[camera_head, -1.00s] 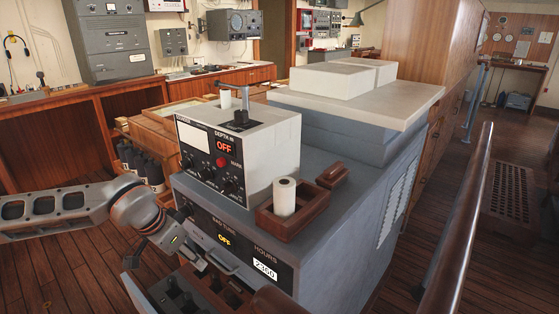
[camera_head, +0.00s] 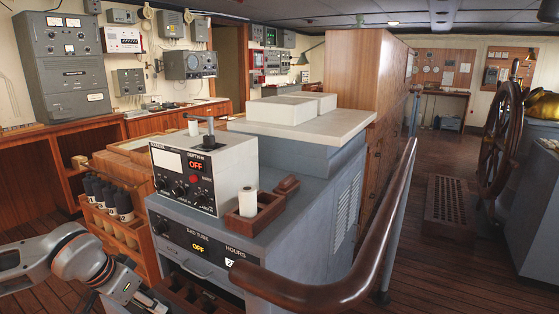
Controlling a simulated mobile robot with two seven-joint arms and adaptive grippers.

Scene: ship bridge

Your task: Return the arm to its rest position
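My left arm comes in at the lower left. Its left gripper (camera_head: 150,302) is low in front of the grey console (camera_head: 290,200), beside the lower front panel. The fingers are small and partly cut off by the bottom edge, so I cannot tell whether they are open or shut. I see nothing clearly held. My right arm and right gripper are not in view.
A depth sounder box (camera_head: 205,172) and a wooden holder with a white roll (camera_head: 248,203) stand on the console. A dark wooden handrail (camera_head: 372,240) curves close in front. Bottles in a rack (camera_head: 105,197) stand left.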

